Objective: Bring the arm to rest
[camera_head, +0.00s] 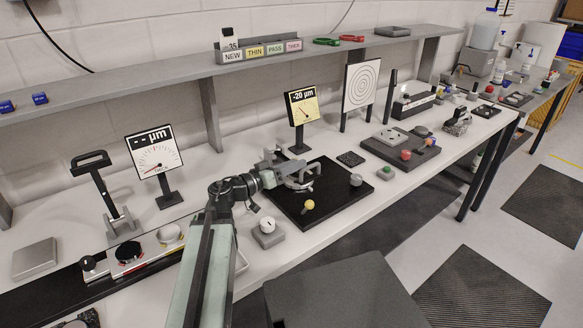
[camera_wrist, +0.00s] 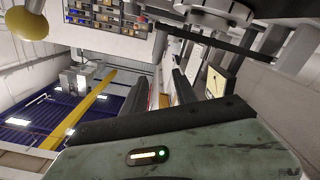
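My arm rises from the bottom of the head view and bends at a dark elbow joint. My gripper (camera_head: 270,178) is above the left back part of a black mat (camera_head: 325,215). It overlaps a grey metal fixture (camera_head: 300,178) there; I cannot tell whether they touch. In the wrist view, two dark fingers of my gripper (camera_wrist: 173,72) stand a little apart with background showing between them, and I see nothing held. Grey metal parts (camera_wrist: 215,12) and a yellow ball (camera_wrist: 27,22) are close by at the top of that view.
A yellow ball (camera_head: 309,204) and a grey knob (camera_head: 356,180) are on the mat. A white-topped block (camera_head: 267,232) is near the bench's front edge. Gauge displays (camera_head: 155,152) (camera_head: 302,105) stand behind. A grey shelf (camera_head: 150,92) runs above. A dark tray (camera_head: 400,150) lies right.

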